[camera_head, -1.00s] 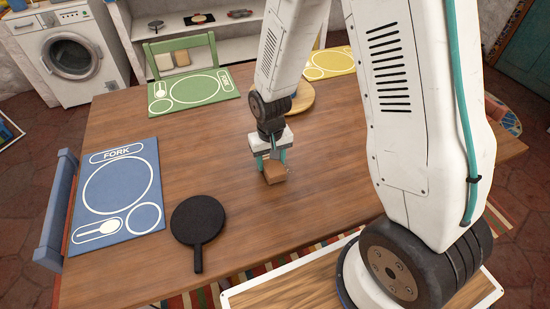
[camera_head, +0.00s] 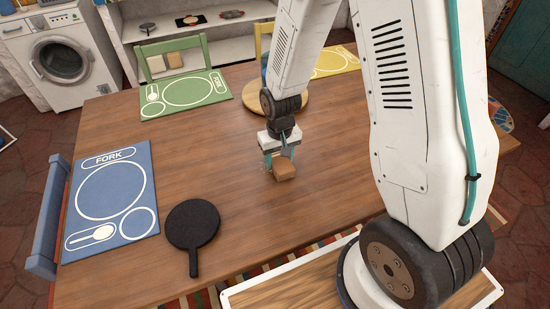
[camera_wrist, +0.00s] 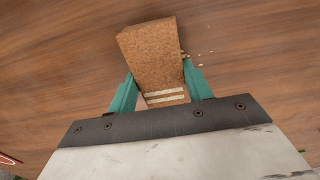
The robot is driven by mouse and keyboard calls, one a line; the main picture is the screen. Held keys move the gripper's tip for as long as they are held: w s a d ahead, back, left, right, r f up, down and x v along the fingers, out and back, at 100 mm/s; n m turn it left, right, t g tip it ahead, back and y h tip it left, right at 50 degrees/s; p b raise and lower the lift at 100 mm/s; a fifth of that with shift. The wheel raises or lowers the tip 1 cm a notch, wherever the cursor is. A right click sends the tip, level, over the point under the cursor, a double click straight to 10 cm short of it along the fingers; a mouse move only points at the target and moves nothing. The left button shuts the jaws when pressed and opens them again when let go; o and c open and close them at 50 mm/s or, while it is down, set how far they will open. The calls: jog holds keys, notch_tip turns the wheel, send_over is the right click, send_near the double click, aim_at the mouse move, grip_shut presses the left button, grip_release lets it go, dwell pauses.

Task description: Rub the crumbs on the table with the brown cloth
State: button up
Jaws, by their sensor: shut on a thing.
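The brown cloth (camera_head: 284,169) is a block-shaped folded piece, held between the teal fingers of my gripper (camera_head: 279,157) down at the wooden table (camera_head: 330,190). In the wrist view the cloth (camera_wrist: 152,55) fills the gap between the two fingers (camera_wrist: 160,90), with pale stripes at its near end. A few small pale crumbs (camera_wrist: 198,53) lie on the table just right of the cloth in that view. Any crumbs under the cloth are hidden. In the head view the crumbs are too small to make out clearly.
A black pan-shaped item (camera_head: 193,225) lies left of my gripper. A blue placemat (camera_head: 111,200), a green placemat (camera_head: 183,94) and a yellow placemat (camera_head: 334,61) lie near the edges. A round wooden board (camera_head: 291,101) is behind my gripper. The table's middle is mostly clear.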

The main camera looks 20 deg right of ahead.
jog(key=shift+d+r, duration=0.15)
jog(key=shift+d, duration=0.25)
jog(key=shift+d+r, duration=0.15)
jog(key=shift+r, duration=0.05)
notch_tip(320, 180, up, 2)
jog(key=shift+w+r, duration=0.1)
jog(key=shift+r, duration=2.85)
